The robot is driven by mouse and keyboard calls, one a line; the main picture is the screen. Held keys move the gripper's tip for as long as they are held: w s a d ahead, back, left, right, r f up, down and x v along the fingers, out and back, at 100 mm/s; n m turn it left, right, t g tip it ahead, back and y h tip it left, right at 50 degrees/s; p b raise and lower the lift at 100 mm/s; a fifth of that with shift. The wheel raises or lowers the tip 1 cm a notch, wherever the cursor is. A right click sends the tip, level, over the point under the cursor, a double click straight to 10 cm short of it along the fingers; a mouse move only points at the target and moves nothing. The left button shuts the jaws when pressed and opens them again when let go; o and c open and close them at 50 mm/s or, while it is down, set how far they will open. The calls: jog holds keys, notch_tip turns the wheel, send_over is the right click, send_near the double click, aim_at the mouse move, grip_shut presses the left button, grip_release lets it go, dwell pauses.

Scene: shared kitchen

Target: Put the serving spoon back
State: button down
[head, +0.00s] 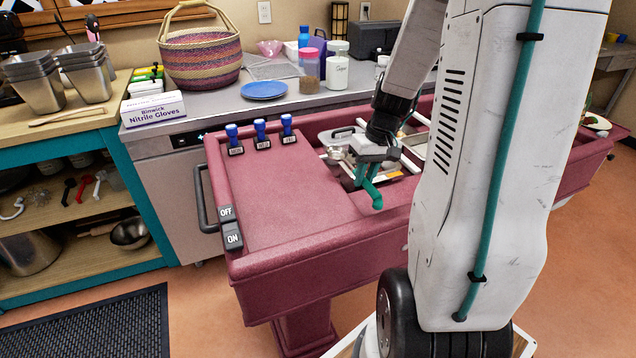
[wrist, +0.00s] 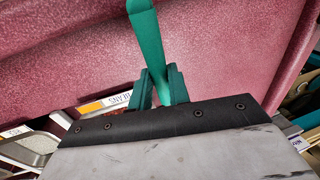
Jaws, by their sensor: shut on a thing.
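My gripper (head: 366,168) hangs over the open well in the red cart, near the right end of its flat lid. Its green fingers are shut on a green thing, which I take to be the serving spoon (head: 376,200). In the wrist view the fingers of my gripper (wrist: 160,84) close around the spoon's flat green handle (wrist: 147,38), which sticks out past them against the red cart. The spoon's bowl is not clearly visible in either view.
The red cart (head: 285,190) has blue-topped knobs and ON/OFF switches on the left. Its well holds metal pans (head: 345,138) and light rails; a label strip (wrist: 118,100) shows up close. A counter behind carries a basket (head: 203,55) and blue plate (head: 264,90).

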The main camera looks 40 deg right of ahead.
jog(key=w+a, duration=0.4)
jog(key=w, duration=0.1)
jog(key=w+a+f, duration=0.1)
jog(key=w+a, duration=0.2)
jog(key=shift+w, duration=0.1)
jog(key=shift+d+x, duration=0.15)
jog(key=shift+x, duration=0.7)
jog(key=shift+d+x, duration=0.2)
jog(key=shift+x, duration=0.65)
jog(key=shift+f, duration=0.2)
jog(key=c, duration=1.3)
grip_release()
jog(key=shift+f, duration=0.1)
